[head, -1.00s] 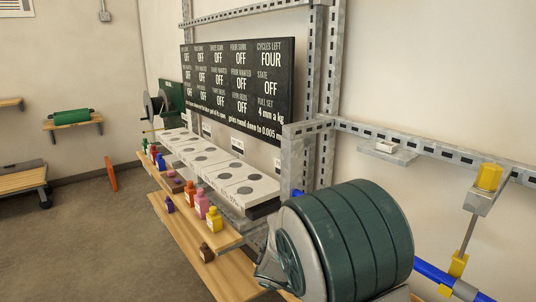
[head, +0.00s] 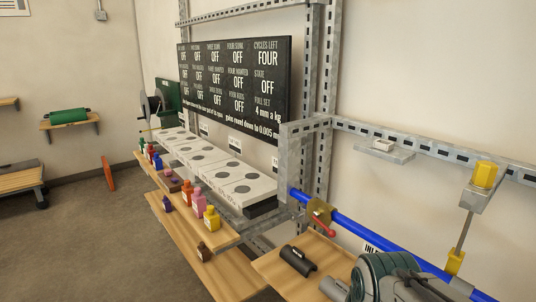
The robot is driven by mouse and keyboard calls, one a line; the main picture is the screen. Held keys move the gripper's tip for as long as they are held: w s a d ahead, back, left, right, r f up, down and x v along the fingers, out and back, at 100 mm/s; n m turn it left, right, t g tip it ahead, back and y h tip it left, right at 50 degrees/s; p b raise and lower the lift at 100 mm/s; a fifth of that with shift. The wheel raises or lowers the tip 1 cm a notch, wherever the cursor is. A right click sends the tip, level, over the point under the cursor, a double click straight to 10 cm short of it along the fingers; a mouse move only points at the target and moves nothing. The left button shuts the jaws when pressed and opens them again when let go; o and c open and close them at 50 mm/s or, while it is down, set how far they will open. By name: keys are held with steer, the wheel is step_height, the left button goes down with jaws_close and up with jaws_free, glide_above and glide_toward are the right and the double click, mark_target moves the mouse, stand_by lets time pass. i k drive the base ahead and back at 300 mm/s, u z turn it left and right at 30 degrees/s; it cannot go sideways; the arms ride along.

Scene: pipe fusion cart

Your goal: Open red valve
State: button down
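The red valve is a brass-coloured body (head: 319,210) on a blue pipe (head: 350,228), right of the metal post. Its red lever (head: 325,226) points down and to the right in the picture. I cannot tell its exact angle to the pipe. A dark green and grey part of my arm (head: 390,282) shows at the bottom right, below and to the right of the valve and apart from it in the picture. My gripper's fingers cannot be made out.
A wooden shelf (head: 275,268) below the valve holds a black curved piece (head: 298,260). A yellow-topped fitting (head: 484,175) stands at the right. Several small bottles (head: 198,200) line the left shelf edge. A black board (head: 235,85) reads "CYCLES LEFT FOUR" and "STATE OFF".

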mark_target(332, 233)
steer(key=u, duration=0.05)
steer(key=k, duration=0.5)
steer(key=u, duration=1.15)
steer(key=i, duration=0.9)
steer(key=z, duration=1.75)
